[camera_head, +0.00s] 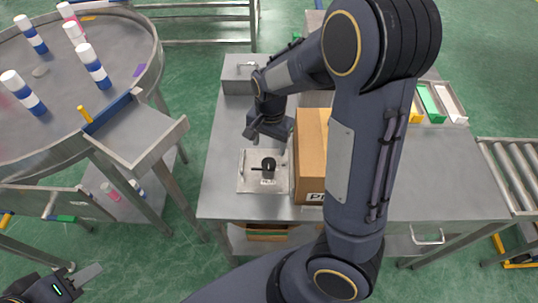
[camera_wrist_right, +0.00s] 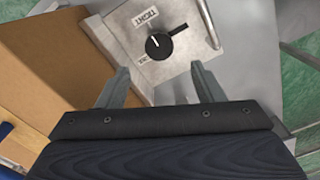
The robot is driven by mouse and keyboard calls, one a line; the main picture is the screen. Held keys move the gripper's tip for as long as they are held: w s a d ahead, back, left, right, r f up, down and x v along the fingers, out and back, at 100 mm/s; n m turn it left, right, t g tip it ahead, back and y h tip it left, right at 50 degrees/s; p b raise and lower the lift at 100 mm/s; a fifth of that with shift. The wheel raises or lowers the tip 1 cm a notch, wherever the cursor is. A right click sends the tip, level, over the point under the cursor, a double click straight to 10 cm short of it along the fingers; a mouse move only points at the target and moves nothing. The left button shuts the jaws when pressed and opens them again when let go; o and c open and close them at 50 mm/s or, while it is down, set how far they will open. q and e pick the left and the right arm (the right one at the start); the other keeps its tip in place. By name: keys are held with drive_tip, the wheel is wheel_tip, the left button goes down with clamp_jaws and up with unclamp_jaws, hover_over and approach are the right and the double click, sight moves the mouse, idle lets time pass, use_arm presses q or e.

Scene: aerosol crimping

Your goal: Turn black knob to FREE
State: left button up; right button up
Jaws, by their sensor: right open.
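The black knob (camera_head: 268,164) sits on a light metal panel (camera_head: 246,184) at the table's front left. In the right wrist view the knob (camera_wrist_right: 158,46) is round, with a pointer bar towards the upper right. Two white labels flank it, one above left (camera_wrist_right: 145,18) and one below left (camera_wrist_right: 144,58), partly cut off; I cannot read them surely. My right gripper (camera_wrist_right: 160,88) is open and empty, its fingers apart and short of the knob in this view. In the head view it is behind the panel. My left gripper (camera_head: 84,277) is at the bottom left, far from the knob.
A cardboard box (camera_head: 311,150) stands right beside the panel. A metal handle (camera_wrist_right: 208,22) rises at the panel's edge. A grey box (camera_head: 237,76) is at the table's back left. A round table (camera_head: 60,110) with several cans is left. My right arm hides the table's middle.

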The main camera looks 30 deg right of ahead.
sight(269, 161)
drive_tip(key=shift+w+d+f, duration=0.1)
drive_tip(key=shift+w+f, duration=0.05)
drive_tip(key=shift+f, duration=0.15)
wheel_tip(269, 161, down, 8)
drive_tip(key=shift+r+b, duration=0.25)
drive_tip(key=shift+b, duration=0.1)
drive_tip(key=c, duration=1)
